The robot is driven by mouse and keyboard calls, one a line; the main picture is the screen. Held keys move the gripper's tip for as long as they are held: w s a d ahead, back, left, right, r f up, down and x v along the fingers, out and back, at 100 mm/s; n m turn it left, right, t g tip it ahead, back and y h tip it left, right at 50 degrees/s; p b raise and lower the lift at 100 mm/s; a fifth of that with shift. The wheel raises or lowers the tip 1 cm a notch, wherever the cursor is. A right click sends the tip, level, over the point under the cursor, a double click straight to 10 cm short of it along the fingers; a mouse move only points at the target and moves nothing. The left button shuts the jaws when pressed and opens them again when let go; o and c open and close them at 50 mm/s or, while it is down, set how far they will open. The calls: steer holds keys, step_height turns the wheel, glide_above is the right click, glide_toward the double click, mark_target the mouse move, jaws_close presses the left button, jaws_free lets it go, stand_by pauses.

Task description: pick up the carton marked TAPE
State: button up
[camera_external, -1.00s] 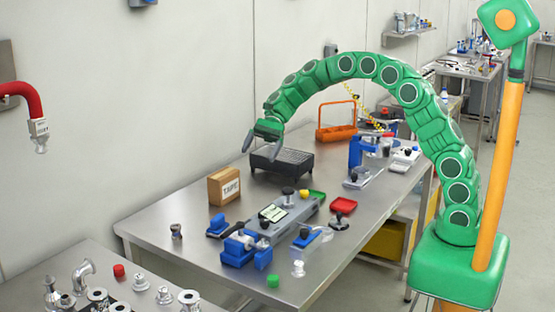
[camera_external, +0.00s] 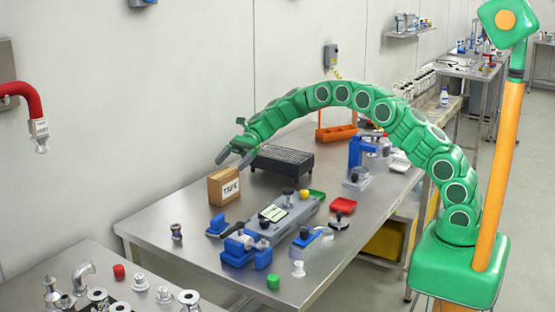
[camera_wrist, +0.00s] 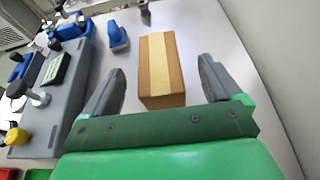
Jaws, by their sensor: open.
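The carton marked TAPE (camera_external: 224,187) is a brown box standing on the steel table, its label facing the front in the external view. In the wrist view the carton (camera_wrist: 160,70) lies ahead between the two fingers, with a pale tape strip along its top. My gripper (camera_external: 234,160) is open and empty, above and just behind the carton in the external view. In the wrist view my gripper (camera_wrist: 163,88) has its dark fingers apart, one on each side of the carton's near end. I cannot tell the exact height gap.
A grey fixture with a display (camera_external: 285,215) and blue clamps (camera_external: 240,250) stand right of the carton. A black grated block (camera_external: 284,159) is behind it. A small metal fitting (camera_external: 176,231) is at the left.

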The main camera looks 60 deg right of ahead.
mark_target(224, 173)
steer(key=shift+f+x, duration=0.1)
steer(key=shift+x, duration=1.45)
steer(key=shift+f+x, duration=0.15)
steer(key=shift+x, duration=1.35)
steer(key=shift+s+d, duration=0.15)
steer(key=c, duration=1.2)
steer(key=shift+c, duration=0.2)
steer(key=shift+r, duration=0.1)
steer(key=r, duration=0.4)
steer(key=shift+s+d, duration=0.1)
steer(key=shift+s, duration=0.25)
steer(key=shift+s+r, duration=0.25)
steer(key=s+d+r, duration=0.4)
steer(key=s+r, duration=0.4)
steer(key=s, duration=0.4)
steer(key=shift+r, duration=0.2)
